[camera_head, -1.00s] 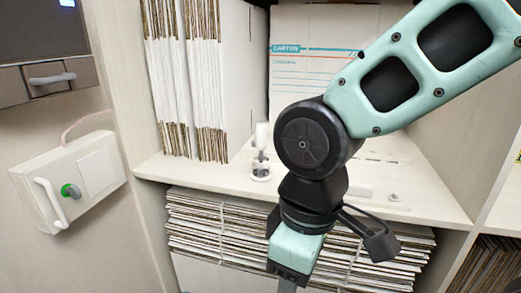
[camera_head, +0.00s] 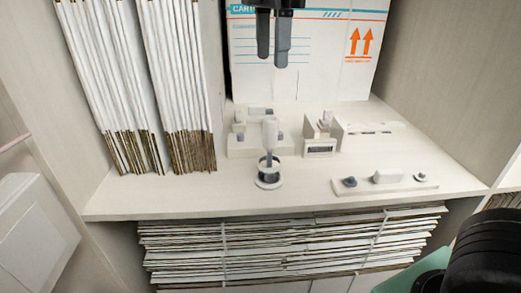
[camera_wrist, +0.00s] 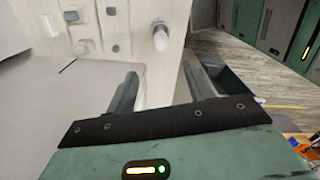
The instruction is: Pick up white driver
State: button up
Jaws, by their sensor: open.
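The white driver (camera_head: 270,134) stands upright, handle up, in a small round holder (camera_head: 269,182) near the front of the shelf. In the wrist view, the white driver (camera_wrist: 160,37) shows from above, beyond and between my fingertips. My gripper (camera_head: 273,55) hangs at the top of the head view, fingers pointing down, in front of the carton and above the driver. In the wrist view my gripper (camera_wrist: 163,80) is open, with nothing between its two fingers. The driver's lower shaft is partly hidden by the holder.
White fixtures stand behind the driver (camera_head: 250,147) and to its right (camera_head: 320,147). A low plate with knobs (camera_head: 385,181) lies at the front right. Upright cardboard stacks (camera_head: 150,90) fill the left, and a carton (camera_head: 300,60) stands at the back. Flat cardboard (camera_head: 290,245) lies below the shelf.

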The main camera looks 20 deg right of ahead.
aim_at(271, 116)
notch_tip(271, 116, down, 12)
jog(key=shift+r+p, duration=0.1)
jog(key=shift+p, duration=0.95)
jog(key=shift+s+d+f+p, duration=0.1)
jog(key=shift+f+p, duration=0.4)
jog(key=shift+f, duration=0.85)
jog(key=shift+s+f+p, duration=0.1)
jog(key=shift+f+p, duration=0.35)
jog(key=shift+f, duration=0.85)
jog(key=shift+w, duration=0.1)
jog(key=c, duration=1.1)
